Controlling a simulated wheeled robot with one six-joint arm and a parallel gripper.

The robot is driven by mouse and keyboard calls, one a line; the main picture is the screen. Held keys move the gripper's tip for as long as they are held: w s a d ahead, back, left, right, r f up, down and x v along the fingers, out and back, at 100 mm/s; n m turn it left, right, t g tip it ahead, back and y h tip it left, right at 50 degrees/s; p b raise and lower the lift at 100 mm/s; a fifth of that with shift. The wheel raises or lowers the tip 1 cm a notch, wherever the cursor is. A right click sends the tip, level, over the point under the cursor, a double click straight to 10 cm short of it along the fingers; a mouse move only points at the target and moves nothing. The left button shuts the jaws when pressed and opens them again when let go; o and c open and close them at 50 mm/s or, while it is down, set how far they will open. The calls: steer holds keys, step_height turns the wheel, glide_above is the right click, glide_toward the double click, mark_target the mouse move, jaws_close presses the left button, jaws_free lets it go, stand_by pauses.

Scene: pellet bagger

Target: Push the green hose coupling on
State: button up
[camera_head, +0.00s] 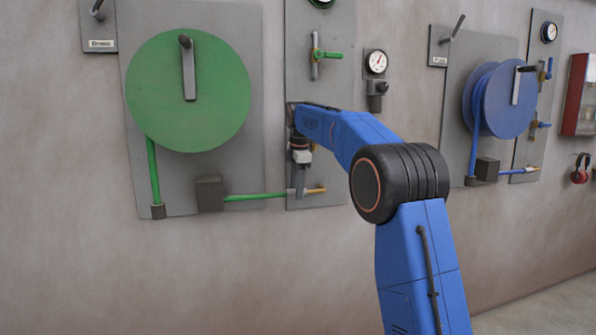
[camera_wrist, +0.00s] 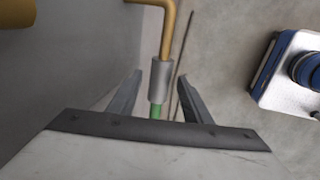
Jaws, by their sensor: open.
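The green hose (camera_head: 255,196) runs low along the wall panel to my gripper (camera_head: 300,184), which points down at its end. In the wrist view the hose end (camera_wrist: 156,112) enters a grey cylindrical coupling (camera_wrist: 159,80). The coupling's far end meets a bent brass pipe (camera_wrist: 168,35); how far it sits on the pipe I cannot tell. The pipe's end also shows in the head view (camera_head: 316,190). My open gripper (camera_wrist: 160,76) has one finger on each side of the coupling, with gaps visible. The coupling is mostly hidden in the head view.
The green hose reel (camera_head: 215,105) hangs left of my arm. A green-handled valve (camera_head: 318,54) and a gauge (camera_head: 376,62) are above my gripper. A dark block (camera_head: 209,194) holds the hose. A blue reel (camera_head: 511,100) is at right.

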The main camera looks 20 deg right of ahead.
steer(key=s+r, duration=0.3)
steer(key=r, duration=1.3)
steer(key=shift+s+r, duration=0.15)
steer(key=shift+r, duration=0.15)
steer(key=s+f+m, duration=0.3)
steer(key=s, duration=0.6)
steer(key=s+d+f+m+t, duration=0.1)
steer(key=s+f+m, duration=0.2)
steer(key=s, duration=0.6)
steer(key=s+f+m, duration=0.3)
steer(key=s+m, duration=0.1)
steer(key=s, duration=0.5)
steer(key=s+f+m+t, duration=0.1)
steer(key=s+f+m, duration=0.7)
steer(key=s+f, duration=1.7)
step_height(320, 180, down, 2)
steer(key=shift+s+d+f+t, duration=0.1)
steer(key=shift+s+d+t, duration=0.15)
steer(key=shift+d+t, duration=0.1)
